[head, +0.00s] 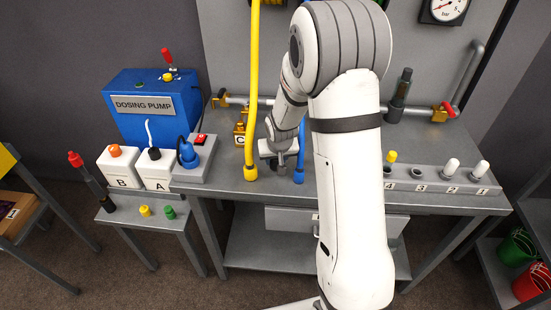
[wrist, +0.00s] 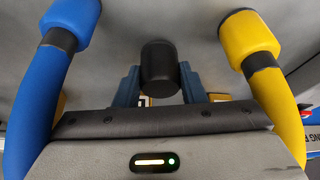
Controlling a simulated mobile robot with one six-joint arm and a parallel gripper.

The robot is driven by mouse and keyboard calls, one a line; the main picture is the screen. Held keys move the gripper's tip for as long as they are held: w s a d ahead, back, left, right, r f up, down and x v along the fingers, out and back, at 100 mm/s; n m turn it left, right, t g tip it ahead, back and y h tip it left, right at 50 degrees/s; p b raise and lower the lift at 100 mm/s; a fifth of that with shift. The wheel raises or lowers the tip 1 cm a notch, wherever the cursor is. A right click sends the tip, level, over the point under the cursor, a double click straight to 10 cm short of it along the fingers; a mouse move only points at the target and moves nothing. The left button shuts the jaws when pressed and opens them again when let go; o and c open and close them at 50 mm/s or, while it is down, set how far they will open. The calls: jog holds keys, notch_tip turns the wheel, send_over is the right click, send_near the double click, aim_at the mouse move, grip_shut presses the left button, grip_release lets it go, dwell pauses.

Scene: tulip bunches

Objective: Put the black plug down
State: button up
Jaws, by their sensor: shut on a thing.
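The black plug (wrist: 160,62) is a short dark cylinder between the two blue-grey fingers of my gripper (wrist: 159,86) in the wrist view. The fingers are shut on it. In the head view my gripper (head: 281,158) is low over the grey bench, between the yellow hose (head: 252,95) and the blue hose (head: 301,135). The plug is hard to make out there. I cannot tell whether the plug touches the bench top.
The blue hose end (wrist: 70,18) and yellow hose end (wrist: 247,34) flank my gripper closely. A grey numbered rack (head: 432,180) with white and yellow plugs stands right. The blue dosing pump (head: 150,125), bottles B (head: 119,168) and A (head: 155,170) are left.

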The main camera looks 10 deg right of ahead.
jog(key=shift+f, duration=0.3)
jog(key=o, duration=1.1)
jog(key=shift+r, duration=0.1)
jog(key=shift+s+r, duration=0.15)
jog(key=shift+r, duration=0.4)
jog(key=v, duration=1.1)
jog(key=shift+n+g, duration=0.3)
jog(key=shift+g, duration=0.4)
jog(key=s+r, duration=0.2)
jog(key=s, duration=0.6)
jog(key=s+r, duration=0.3)
jog(key=s, duration=0.5)
jog(key=s+r+b, duration=0.1)
jog(key=s+r, duration=0.2)
jog(key=s, duration=0.5)
jog(key=shift+d, duration=0.15)
